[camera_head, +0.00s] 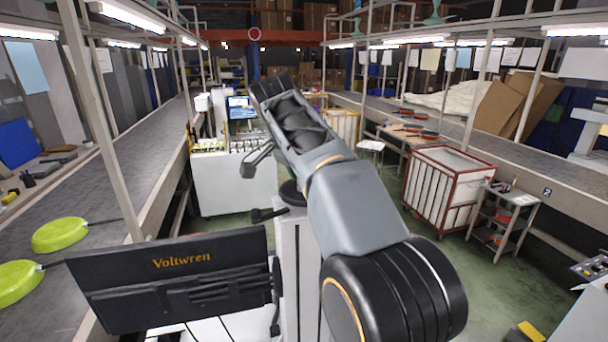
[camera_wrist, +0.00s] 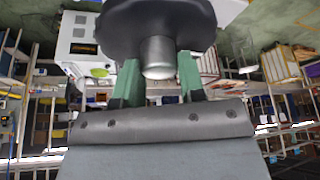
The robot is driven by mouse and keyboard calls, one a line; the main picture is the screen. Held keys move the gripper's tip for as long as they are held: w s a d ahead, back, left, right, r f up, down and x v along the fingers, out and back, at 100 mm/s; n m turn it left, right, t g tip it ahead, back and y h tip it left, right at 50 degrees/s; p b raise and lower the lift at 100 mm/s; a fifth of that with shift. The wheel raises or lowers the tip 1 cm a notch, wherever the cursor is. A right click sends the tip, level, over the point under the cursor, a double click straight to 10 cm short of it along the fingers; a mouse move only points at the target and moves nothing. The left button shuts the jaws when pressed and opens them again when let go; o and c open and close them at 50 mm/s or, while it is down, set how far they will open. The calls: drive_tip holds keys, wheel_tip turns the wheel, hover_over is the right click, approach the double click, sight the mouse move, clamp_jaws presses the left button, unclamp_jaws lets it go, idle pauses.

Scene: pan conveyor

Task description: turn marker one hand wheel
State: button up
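I cannot make out a hand wheel for certain in either view. A small dark plate marked 2 (camera_head: 547,191) is on the right conveyor's side; I see no plate marked one. In the wrist view my gripper (camera_wrist: 160,82) has two green fingers standing apart with a gap between them. A black rounded part with a steel stub (camera_wrist: 160,58) covers part of the fingers, and I cannot tell whether it is mine. I see nothing clamped between the fingers. In the head view my arm reaches forward over the aisle, and its fingers cannot be made out.
A left conveyor (camera_head: 120,150) carries lime-green pans (camera_head: 60,234). A right conveyor (camera_head: 540,165) runs along the other side. A white machine (camera_head: 232,180) with a screen stands ahead. A red-framed crate (camera_head: 445,190) and a small shelf cart (camera_head: 502,222) stand right.

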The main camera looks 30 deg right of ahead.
sight(293, 192)
drive_tip(key=o, duration=0.4)
drive_tip(key=shift+r, duration=0.1)
drive_tip(key=v, duration=0.7)
drive_tip(key=shift+r, duration=0.15)
drive_tip(key=shift+a, duration=0.2)
idle(0.4)
